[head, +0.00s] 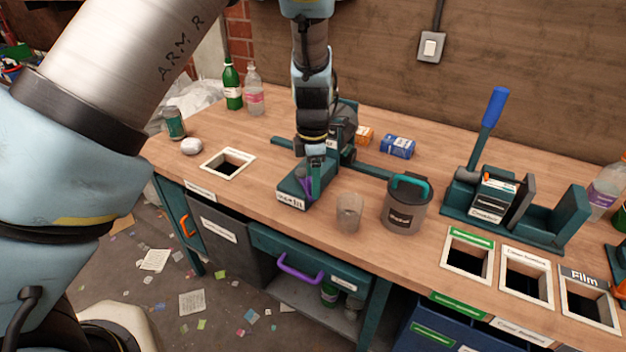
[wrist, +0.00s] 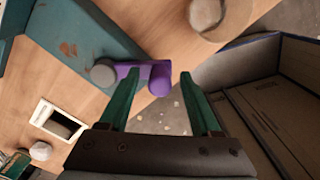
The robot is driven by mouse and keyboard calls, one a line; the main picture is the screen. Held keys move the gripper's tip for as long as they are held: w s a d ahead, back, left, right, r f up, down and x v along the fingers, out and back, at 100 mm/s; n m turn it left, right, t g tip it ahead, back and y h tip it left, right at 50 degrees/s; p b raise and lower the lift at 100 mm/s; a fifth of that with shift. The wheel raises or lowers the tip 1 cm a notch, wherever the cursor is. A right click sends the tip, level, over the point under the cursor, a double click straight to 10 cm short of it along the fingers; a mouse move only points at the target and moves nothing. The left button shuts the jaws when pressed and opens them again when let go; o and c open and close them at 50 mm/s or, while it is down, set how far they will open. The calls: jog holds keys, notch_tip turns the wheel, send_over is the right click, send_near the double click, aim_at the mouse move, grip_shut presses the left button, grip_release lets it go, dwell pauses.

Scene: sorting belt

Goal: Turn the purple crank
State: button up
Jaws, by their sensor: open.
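The purple crank (wrist: 160,78) shows in the wrist view as a short purple arm with a rounded knob, beside a grey round cap on a teal housing (wrist: 80,30). In the head view the crank (head: 306,188) is a small purple piece on the teal labelled housing (head: 291,199), partly hidden by my gripper. My gripper (wrist: 160,75) is open, with its two teal fingers pointing at the crank. The knob appears between the fingertips in the picture; whether they reach around it I cannot tell. In the head view my gripper (head: 316,178) is directly over the housing.
A clear cup (head: 348,212) and a grey lidded canister (head: 406,205) stand right of the housing. A framed bin opening (head: 229,162) lies left. A lever press (head: 490,190) stands further right. A drawer with a purple handle (head: 300,268) is below the table edge.

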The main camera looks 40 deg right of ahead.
notch_tip(320, 180, up, 11)
jog(key=b, duration=0.2)
jog(key=shift+b, duration=0.4)
jog(key=shift+f, duration=0.1)
